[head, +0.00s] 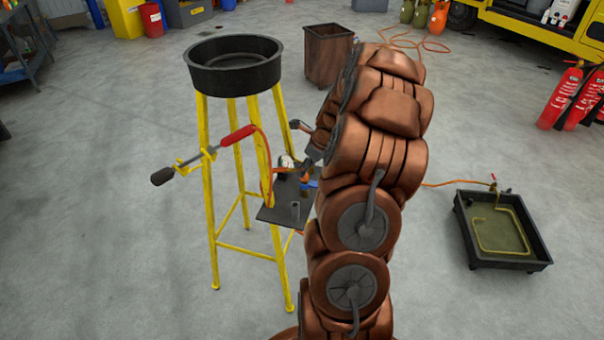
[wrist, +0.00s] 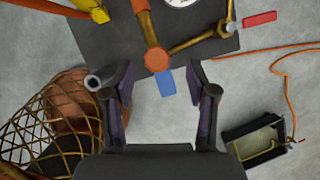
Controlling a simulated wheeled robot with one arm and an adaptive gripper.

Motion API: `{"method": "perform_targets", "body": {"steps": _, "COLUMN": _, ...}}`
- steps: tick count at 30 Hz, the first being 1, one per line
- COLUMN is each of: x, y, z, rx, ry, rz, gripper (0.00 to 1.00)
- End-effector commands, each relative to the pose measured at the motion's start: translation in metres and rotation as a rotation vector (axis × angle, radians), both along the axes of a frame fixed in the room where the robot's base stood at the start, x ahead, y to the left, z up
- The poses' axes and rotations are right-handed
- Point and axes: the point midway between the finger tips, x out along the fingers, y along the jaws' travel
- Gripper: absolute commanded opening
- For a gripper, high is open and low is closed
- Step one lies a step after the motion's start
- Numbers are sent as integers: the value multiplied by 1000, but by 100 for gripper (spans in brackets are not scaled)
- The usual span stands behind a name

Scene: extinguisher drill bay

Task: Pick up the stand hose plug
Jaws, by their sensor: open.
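The small dark shelf (head: 270,215) of the yellow stand (head: 207,190) holds several small items. In the wrist view, an orange piece with a round end (wrist: 157,60) lies over the shelf (wrist: 110,38) edge, beside a blue piece (wrist: 166,83). I cannot tell for certain which of these is the stand hose plug. My arm partly hides the shelf in the head view.
A black round pan (head: 235,68) tops the stand. A red-handled nozzle (head: 238,136) is clamped to its side. A rusty bin (head: 328,55) stands behind, a black tray (head: 503,262) and red extinguishers (head: 562,95) to the right.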

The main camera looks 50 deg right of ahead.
Motion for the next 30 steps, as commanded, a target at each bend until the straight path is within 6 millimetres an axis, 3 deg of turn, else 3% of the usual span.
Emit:
{"method": "perform_targets", "body": {"steps": 12, "x": 14, "y": 4, "z": -41, "rx": 3, "ry": 2, "rz": 2, "gripper": 57}}
{"method": "perform_targets", "body": {"steps": 21, "x": 16, "y": 4, "z": -46, "rx": 1, "ry": 0, "rz": 1, "gripper": 57}}
{"method": "perform_targets", "body": {"steps": 30, "x": 16, "y": 4, "z": -46, "rx": 1, "ry": 0, "rz": 1, "gripper": 27}}
